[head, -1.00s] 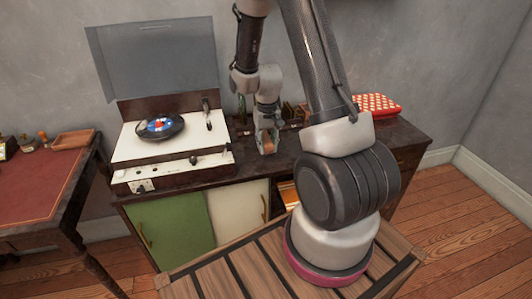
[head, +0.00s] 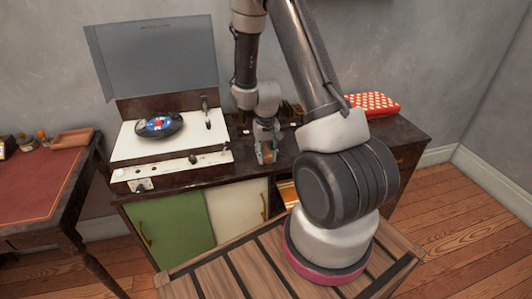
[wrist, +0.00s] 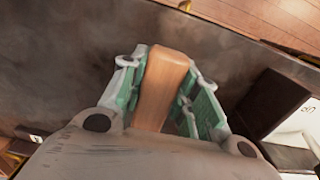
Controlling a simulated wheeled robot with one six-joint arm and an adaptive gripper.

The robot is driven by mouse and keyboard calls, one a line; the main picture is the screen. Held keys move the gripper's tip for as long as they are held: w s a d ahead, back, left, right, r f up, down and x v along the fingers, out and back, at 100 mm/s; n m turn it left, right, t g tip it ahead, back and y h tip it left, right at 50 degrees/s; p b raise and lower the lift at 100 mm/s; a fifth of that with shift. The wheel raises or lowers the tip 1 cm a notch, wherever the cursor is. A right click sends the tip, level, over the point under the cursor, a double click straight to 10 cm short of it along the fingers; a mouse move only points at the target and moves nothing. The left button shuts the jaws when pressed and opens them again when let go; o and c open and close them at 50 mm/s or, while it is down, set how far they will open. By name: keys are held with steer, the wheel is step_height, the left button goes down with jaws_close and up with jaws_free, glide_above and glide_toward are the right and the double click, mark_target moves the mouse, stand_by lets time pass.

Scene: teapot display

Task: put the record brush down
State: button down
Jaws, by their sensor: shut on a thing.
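My gripper (head: 266,152) is shut on the record brush, low over the dark cabinet top to the right of the record player. In the wrist view the record brush (wrist: 163,85) is a plain brown wooden block between the green-lined fingers. In the head view only a small brown patch of it shows between the fingers. I cannot tell whether its underside touches the cabinet top (head: 215,168).
The record player (head: 140,148) with a blue-labelled record (head: 158,125) and raised lid stands at the left of the cabinet. A red patterned box (head: 373,104) sits at the right end. Small dark items stand behind my gripper. A red-topped desk (head: 40,185) is at far left.

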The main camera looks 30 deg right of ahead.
steer(key=c, duration=1.1)
jaws_free()
steer(key=shift+r, duration=0.1)
step_height(320, 180, up, 13)
step_height(320, 180, up, 14)
steer(key=n+t, duration=0.1)
steer(key=t, duration=0.1)
glide_above(266, 151)
steer(key=s+a, duration=0.3)
steer(key=s, duration=0.5)
steer(key=s+r, duration=0.2)
steer(key=s, duration=0.2)
steer(key=s+a+r+n+t, duration=0.1)
steer(key=s+r, duration=0.2)
steer(key=s, duration=0.2)
steer(key=s+r+n+t, duration=0.1)
steer(key=s+r, duration=0.2)
steer(key=s, duration=0.2)
steer(key=shift+a, duration=0.35)
